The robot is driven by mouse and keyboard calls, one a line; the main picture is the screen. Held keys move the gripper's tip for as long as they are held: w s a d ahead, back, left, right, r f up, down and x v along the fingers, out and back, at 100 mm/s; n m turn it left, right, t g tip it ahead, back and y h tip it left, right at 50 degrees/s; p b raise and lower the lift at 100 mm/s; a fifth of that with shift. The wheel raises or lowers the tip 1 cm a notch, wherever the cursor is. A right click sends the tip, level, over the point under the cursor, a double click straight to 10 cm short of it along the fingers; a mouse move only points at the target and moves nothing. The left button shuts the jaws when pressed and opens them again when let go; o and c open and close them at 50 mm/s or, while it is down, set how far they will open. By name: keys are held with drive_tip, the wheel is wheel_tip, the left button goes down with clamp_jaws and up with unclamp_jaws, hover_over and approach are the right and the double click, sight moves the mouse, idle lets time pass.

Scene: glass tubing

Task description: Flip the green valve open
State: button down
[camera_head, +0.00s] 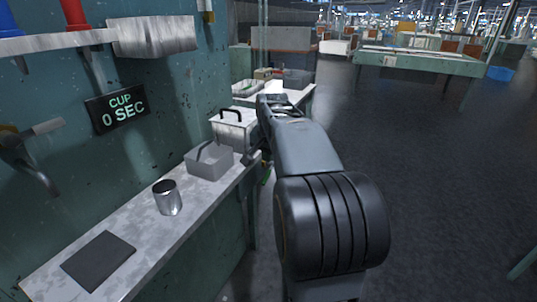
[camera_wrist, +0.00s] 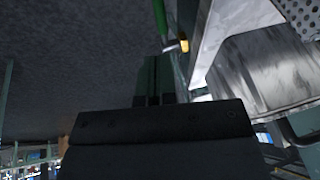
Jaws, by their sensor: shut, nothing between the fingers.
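A green handle (camera_wrist: 160,15), which looks like the valve's lever, shows at the top of the wrist view beside a small brass-coloured fitting (camera_wrist: 183,45). A small green piece (camera_head: 266,177) also shows in the head view, just below the end of my arm at the bench's far end. My gripper (camera_wrist: 155,62) is shut and empty, with its fingertips a little short of the green handle in the picture. I cannot tell whether they touch it. In the head view my arm hides most of this area.
A metal cup (camera_head: 168,198), a dark mat (camera_head: 99,260), a grey bin (camera_head: 209,161) and a white box with a black handle (camera_head: 234,131) stand on the narrow bench. A sign (camera_head: 118,107) reads "CUP 0 SEC". Open floor (camera_head: 430,190) lies to the right.

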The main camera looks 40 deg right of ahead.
sight(267, 176)
drive_tip(key=b+x, duration=0.2)
drive_tip(key=x, duration=0.7)
drive_tip(key=shift+w+d+f, duration=0.1)
drive_tip(key=shift+f, duration=0.3)
drive_tip(key=shift+f+b, duration=0.1)
drive_tip(key=shift+b, duration=0.3)
